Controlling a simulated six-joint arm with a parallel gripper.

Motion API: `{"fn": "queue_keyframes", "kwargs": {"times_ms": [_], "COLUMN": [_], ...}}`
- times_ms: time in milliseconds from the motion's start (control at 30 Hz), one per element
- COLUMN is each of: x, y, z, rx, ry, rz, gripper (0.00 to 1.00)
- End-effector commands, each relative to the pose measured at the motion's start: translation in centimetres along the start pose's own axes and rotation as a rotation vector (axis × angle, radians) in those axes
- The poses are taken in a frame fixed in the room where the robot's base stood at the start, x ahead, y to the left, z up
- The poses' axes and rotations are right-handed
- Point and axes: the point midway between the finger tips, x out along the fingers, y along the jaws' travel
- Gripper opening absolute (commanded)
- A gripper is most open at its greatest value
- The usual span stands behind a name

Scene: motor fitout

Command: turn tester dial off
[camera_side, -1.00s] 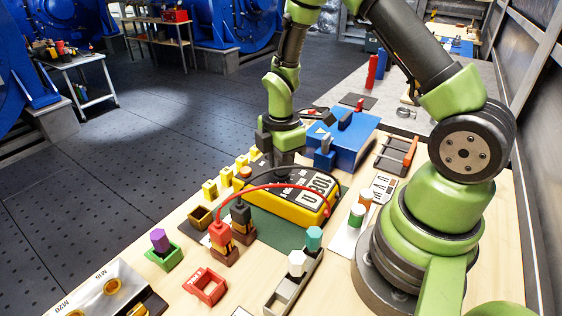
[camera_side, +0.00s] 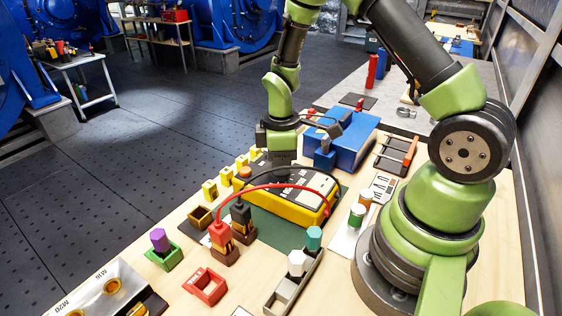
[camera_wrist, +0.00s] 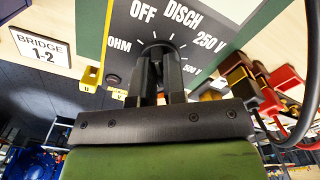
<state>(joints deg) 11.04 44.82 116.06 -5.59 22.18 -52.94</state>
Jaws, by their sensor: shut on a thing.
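The tester (camera_side: 291,211) is a yellow and black box on a green mat on the bench. In the wrist view its grey dial face (camera_wrist: 205,55) reads OHM, OFF, DISCH, 250 V and 500 V around a black dial knob (camera_wrist: 157,50). My gripper (camera_wrist: 157,62) is shut on this knob, with one finger on each side. In the side view my gripper (camera_side: 281,172) points down onto the tester's far end and hides the dial. The knob's pointer is mostly covered, so I cannot tell its exact setting. The tester's display panel (camera_side: 315,190) looks pale, its text unreadable.
Red and black leads arch from the tester to a red probe (camera_side: 219,234) and a black probe (camera_side: 240,215) in front of it. A blue box (camera_side: 350,140) stands close behind my gripper. Yellow blocks (camera_side: 210,190) line the left side.

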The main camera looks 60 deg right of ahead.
Motion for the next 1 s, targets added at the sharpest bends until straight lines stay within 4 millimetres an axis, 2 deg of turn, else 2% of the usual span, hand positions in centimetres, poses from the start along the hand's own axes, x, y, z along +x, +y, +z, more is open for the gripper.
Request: {"fn": "queue_keyframes", "kwargs": {"times_ms": [300,333,400,433,767,867,1000], "x": [-0.1,-0.1,-0.1,-0.1,-0.4,-1.6,-4.3], "y": [0.1,0.1,0.1,0.1,0.1,0.1,0.1], "z": [-0.1,-0.1,-0.1,-0.1,-0.1,-0.1,-0.1], "rx": [0.000,0.000,-0.001,-0.001,0.000,0.001,0.000], "ry": [0.003,0.003,0.003,0.003,0.003,0.005,0.007], "rz": [0.003,0.003,0.003,0.003,0.003,0.005,0.008], "gripper": [0.00,0.18,0.34,0.37,0.37,0.37,0.37]}}
